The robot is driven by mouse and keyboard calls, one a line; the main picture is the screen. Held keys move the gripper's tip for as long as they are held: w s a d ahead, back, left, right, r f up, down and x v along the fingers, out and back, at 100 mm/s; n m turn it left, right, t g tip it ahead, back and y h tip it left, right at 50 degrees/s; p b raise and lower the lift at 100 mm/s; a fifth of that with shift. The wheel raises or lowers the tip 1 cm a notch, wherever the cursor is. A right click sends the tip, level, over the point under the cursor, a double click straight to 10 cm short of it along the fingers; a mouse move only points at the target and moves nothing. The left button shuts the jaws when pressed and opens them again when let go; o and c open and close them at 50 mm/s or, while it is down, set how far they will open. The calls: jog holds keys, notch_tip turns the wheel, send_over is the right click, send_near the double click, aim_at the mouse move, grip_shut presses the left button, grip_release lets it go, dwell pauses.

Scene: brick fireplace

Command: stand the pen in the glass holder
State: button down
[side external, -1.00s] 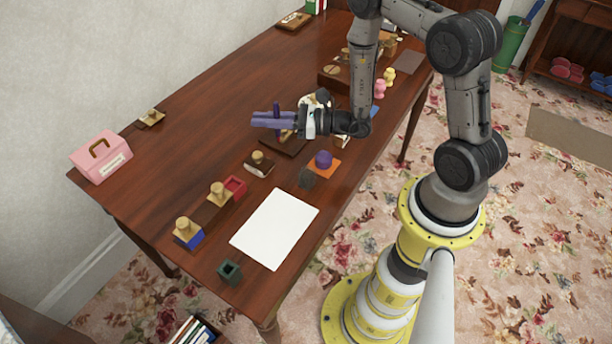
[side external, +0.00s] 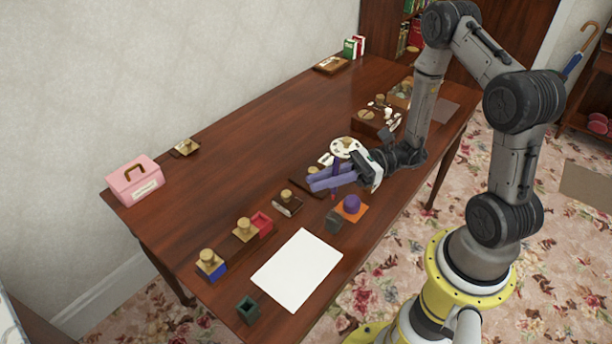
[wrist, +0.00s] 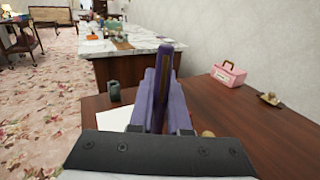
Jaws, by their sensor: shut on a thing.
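My gripper (side external: 333,181) has long purple fingers and is shut on a dark purple pen (side external: 336,168). The pen stands roughly upright between the fingers, above the table. In the wrist view the pen (wrist: 163,88) rises between the fingers (wrist: 158,100). A small grey, glassy-looking cup (side external: 334,221) stands below the gripper, left of an orange pad. A dark green square cup (side external: 247,310) stands at the near table corner. A dark cup also shows in the wrist view (wrist: 115,91). I cannot tell for certain which cup is the glass holder.
White paper (side external: 297,269) lies between the cups. Stamps with wooden knobs (side external: 246,229) line its left side. A purple-topped piece (side external: 352,204) stands on the orange pad. A pink box (side external: 135,180) is at the left end. The table's back middle (side external: 260,140) is clear.

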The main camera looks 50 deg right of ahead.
jog(key=shift+d+r, duration=0.35)
jog(key=shift+d, duration=0.3)
jog(key=shift+f, duration=0.15)
jog(key=shift+f, duration=2.75)
jog(key=shift+f, duration=3.1)
jog(key=c, duration=0.8)
grip_release()
jog(key=v, duration=1.4)
jog(key=shift+s+a, duration=0.1)
jog(key=shift+a, duration=0.05)
